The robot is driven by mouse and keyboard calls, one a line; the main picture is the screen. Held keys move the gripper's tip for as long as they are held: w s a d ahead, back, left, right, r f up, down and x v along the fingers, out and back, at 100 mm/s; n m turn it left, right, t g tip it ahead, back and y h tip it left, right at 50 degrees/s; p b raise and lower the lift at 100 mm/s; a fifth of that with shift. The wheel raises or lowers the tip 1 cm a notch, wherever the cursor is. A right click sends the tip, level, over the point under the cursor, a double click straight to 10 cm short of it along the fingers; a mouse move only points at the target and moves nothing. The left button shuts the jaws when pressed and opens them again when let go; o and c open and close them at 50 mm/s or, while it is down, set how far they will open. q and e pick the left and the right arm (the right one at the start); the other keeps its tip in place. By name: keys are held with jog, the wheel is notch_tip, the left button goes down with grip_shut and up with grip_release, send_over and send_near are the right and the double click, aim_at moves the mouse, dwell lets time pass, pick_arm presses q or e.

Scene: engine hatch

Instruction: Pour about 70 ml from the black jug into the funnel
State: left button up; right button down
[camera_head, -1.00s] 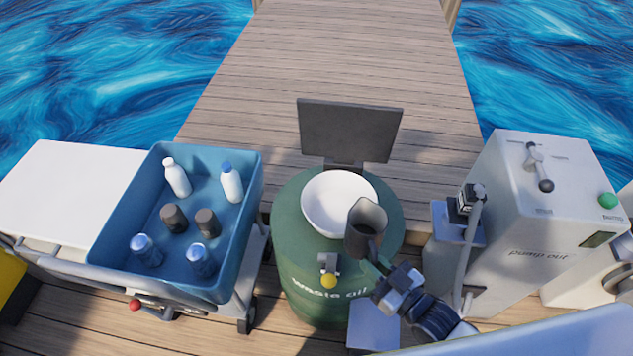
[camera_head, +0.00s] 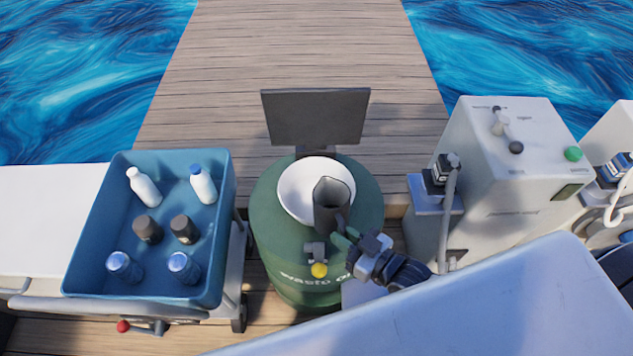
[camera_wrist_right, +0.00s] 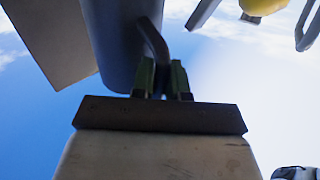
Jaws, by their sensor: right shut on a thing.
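The black jug (camera_head: 330,207) is upright or nearly so, over the near right part of the white funnel (camera_head: 297,190). The funnel sits on top of the green waste oil drum (camera_head: 272,236). My right gripper (camera_head: 345,238) is shut on the jug's handle, from the near right side. In the right wrist view the gripper (camera_wrist_right: 162,80) closes on the curved handle of the jug (camera_wrist_right: 118,40). No liquid stream shows, and the jug's contents cannot be made out. My left gripper is not in view.
A dark raised lid (camera_head: 315,118) stands behind the funnel. A yellow-knobbed valve (camera_head: 318,270) is on the drum's front. A blue bin (camera_head: 105,215) with several bottles is at left, the pump-out cabinet (camera_head: 515,165) at right. A pale hull surface (camera_head: 470,305) fills the lower right.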

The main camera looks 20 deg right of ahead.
aim_at(320, 184)
jog(key=w+r+g+p, duration=0.1)
jog(key=p, duration=0.1)
jog(key=r+m+p, duration=0.1)
jog(key=r+p, duration=0.1)
jog(key=shift+w+g+h, duration=0.4)
jog(key=shift+w+r+m+g+h+p, duration=0.35)
jog(key=shift+w+r+g+p, duration=0.2)
jog(key=shift+w+g+p, duration=0.35)
jog(key=shift+w+r+m+g+h+p, duration=0.15)
jog(key=shift+w+r+m+g+p, duration=0.35)
jog(key=shift+w+g, duration=0.4)
jog(key=shift+w+r+m+g+h+p, duration=0.2)
jog(key=shift+w+m+g+p, duration=0.2)
jog(key=shift+w+g+p, duration=0.45)
jog(key=shift+w+r+m+g+h+p, duration=0.1)
jog(key=shift+w+r+m+g+p, duration=0.3)
jog(key=shift+w+g, duration=0.5)
jog(key=shift+w+d+m+g+b, duration=0.1)
jog(key=shift+w+m+g+b, duration=0.2)
jog(key=shift+w+g, duration=0.5)
jog(key=shift+s+g, duration=0.1)
jog(key=shift+g, duration=0.15)
jog(key=shift+w+f+g, duration=0.15)
jog(key=shift+w+g, duration=0.35)
jog(key=shift+w, duration=0.05)
jog(key=shift+w+m, duration=0.25)
